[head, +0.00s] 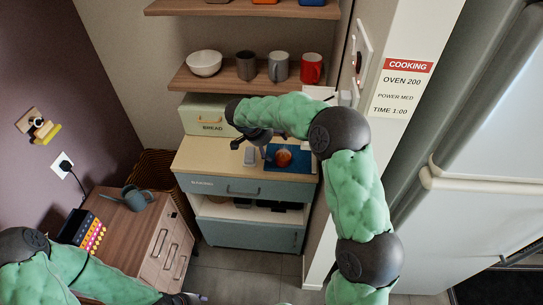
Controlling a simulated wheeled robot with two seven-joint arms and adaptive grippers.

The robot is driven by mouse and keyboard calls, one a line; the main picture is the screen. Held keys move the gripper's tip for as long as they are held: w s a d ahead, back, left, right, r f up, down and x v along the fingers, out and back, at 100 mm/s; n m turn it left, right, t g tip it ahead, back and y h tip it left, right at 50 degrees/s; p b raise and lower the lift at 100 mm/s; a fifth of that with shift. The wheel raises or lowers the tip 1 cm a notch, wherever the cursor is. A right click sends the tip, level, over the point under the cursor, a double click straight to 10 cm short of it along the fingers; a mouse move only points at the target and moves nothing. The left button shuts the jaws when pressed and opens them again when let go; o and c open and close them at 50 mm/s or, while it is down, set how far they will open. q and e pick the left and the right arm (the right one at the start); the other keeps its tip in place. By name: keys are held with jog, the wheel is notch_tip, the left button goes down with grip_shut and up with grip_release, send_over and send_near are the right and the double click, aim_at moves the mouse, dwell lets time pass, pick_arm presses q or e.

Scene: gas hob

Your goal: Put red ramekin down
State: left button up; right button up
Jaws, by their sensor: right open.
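A small round orange-red thing (283,157), which looks like the red ramekin, sits on a blue mat (271,165) on the wooden worktop of the blue-grey cabinet. It is too small to tell its shape or contents. My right gripper (249,141) is open above the worktop, left of the orange-red thing and apart from it. My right arm passes over the back of the worktop and hides part of it. My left gripper (186,298) shows only partly at the bottom edge; its fingers are not clear.
A small grey item (249,156) is beside the mat. A bread box (205,114) stands behind, under a shelf (228,79) with a white bowl and mugs. A wooden cabinet (128,215) with a grey watering can (135,197) stands left. The worktop's left part is clear.

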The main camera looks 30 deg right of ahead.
jog(key=s+a+f+n+g+y, duration=0.1)
jog(key=s+a+f+n+y, duration=0.1)
jog(key=s+a+f, duration=0.35)
jog(key=s+a+f+n+y, duration=0.2)
jog(key=a+f+n, duration=0.1)
jog(key=f, duration=0.5)
jog(key=s+a+f+n+g+y, duration=0.1)
jog(key=s+a+f+n+y, duration=0.15)
jog(key=s+a+f, duration=0.35)
jog(key=s+a+f+n+y, duration=0.1)
jog(key=s+a+f+n, duration=0.1)
jog(key=s+f, duration=0.3)
jog(key=s+a+f+n+y, duration=0.2)
jog(key=s+a+f, duration=0.2)
jog(key=s, duration=0.8)
jog(key=shift+s+f+t, duration=0.35)
jog(key=shift+f+t, duration=0.05)
jog(key=shift+f, duration=0.4)
